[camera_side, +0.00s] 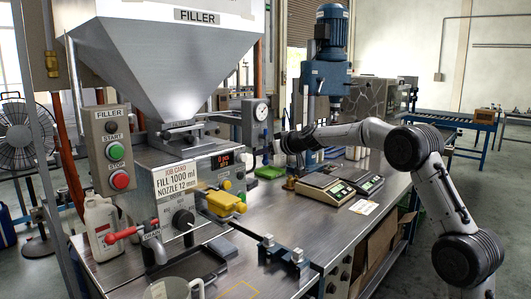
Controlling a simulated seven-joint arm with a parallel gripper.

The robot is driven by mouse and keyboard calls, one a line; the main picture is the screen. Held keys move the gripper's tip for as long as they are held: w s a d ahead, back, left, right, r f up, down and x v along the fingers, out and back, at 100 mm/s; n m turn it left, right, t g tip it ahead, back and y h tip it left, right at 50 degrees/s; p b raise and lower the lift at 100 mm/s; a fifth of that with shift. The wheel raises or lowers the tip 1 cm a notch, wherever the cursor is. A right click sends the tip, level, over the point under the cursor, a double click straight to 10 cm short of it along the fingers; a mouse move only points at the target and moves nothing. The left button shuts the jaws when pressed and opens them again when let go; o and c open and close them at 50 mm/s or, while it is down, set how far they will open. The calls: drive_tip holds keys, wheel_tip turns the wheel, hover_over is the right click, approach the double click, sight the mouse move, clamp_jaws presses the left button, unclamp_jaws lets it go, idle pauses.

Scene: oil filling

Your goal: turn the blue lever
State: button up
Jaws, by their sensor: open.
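A narrow upright blue piece (265,152) stands behind the filler, under the round gauge. It may be the blue lever, but it is too small to be sure. My gripper (281,145) is at the end of my arm, just to the right of this piece, above the bench. Its fingers are small and partly lost against the clutter; the jaws are open and no held thing shows. I cannot tell whether it touches the blue piece.
The filler (165,60) fills the left side. A red drain lever (125,233) and a yellow block (224,202) are at its front.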

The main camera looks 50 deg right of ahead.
clamp_jaws()
idle(1.4)
